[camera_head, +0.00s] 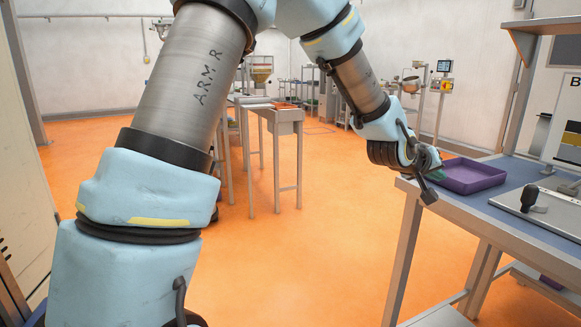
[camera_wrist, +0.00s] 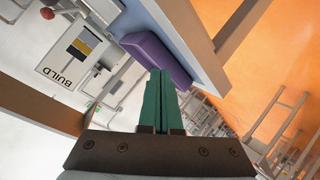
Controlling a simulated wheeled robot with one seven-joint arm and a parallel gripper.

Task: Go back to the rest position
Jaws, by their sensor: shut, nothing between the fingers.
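My gripper (camera_wrist: 161,100) shows in the wrist view as two green fingers pressed together, with nothing between them. In the head view my gripper (camera_head: 437,177) is at the near left corner of the workbench, beside the purple tray; my wrist partly hides it. My arm is bent, reaching from the left over to the right side of the picture.
The workbench (camera_head: 455,206) stands at the right. On it are the purple tray (camera_head: 470,187), a plate with a dark knob (camera_head: 534,200) and a panel marked B (camera_head: 567,125). Another table (camera_head: 283,115) stands farther back. The orange floor (camera_head: 320,240) between them is clear.

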